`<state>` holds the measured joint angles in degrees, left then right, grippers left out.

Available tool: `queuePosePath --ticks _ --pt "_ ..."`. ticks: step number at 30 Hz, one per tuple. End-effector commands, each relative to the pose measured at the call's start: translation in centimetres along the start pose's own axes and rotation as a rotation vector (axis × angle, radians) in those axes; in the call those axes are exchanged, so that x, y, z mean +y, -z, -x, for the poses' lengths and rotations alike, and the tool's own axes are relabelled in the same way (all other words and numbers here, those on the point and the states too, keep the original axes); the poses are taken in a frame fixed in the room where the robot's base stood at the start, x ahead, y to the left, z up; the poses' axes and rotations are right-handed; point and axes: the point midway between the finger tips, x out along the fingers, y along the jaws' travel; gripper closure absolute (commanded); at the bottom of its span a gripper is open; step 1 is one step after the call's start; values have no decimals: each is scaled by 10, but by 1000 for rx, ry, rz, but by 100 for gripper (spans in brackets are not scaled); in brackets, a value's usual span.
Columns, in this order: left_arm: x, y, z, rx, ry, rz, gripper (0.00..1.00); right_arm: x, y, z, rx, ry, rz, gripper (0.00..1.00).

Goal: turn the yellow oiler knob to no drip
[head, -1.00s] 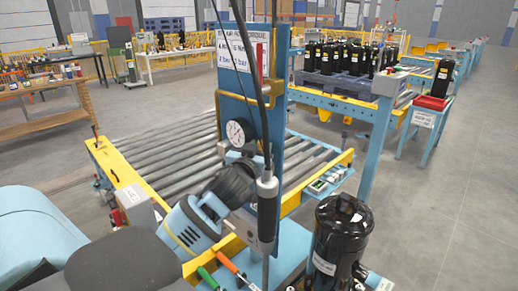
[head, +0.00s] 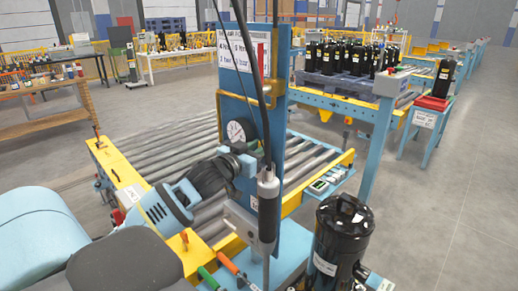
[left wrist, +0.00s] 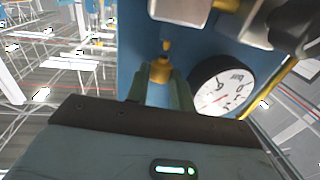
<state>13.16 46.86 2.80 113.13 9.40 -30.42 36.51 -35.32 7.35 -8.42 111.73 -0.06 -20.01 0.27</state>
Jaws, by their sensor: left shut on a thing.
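The yellow oiler knob (left wrist: 160,70) shows in the left wrist view, just under a grey metal fitting (left wrist: 195,10) on the blue panel. My left gripper (left wrist: 159,88) is shut on the knob, with one finger on each side of it. In the head view my left gripper (head: 240,162) is up against the blue post (head: 264,100), below the round pressure gauge (head: 239,131); the knob is hidden there. The gauge also shows in the left wrist view (left wrist: 222,86), beside the fingers. My right gripper is not in view.
A dark cylindrical tool (head: 268,210) hangs on a cable in front of the post. A black compressor (head: 341,240) stands at the lower right. Green and orange handles (head: 228,262) stick up at the front. A roller conveyor (head: 165,150) runs behind.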

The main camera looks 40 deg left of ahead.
Motion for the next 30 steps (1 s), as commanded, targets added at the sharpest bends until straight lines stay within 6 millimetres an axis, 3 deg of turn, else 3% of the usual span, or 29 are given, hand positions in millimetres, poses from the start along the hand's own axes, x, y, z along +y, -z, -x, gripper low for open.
queuePosePath --ticks 15,30 --pt "-8 -6 -2 -3 -291 -9 100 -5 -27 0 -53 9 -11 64" --pt "-11 -3 -3 7 -451 -4 100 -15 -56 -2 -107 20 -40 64"
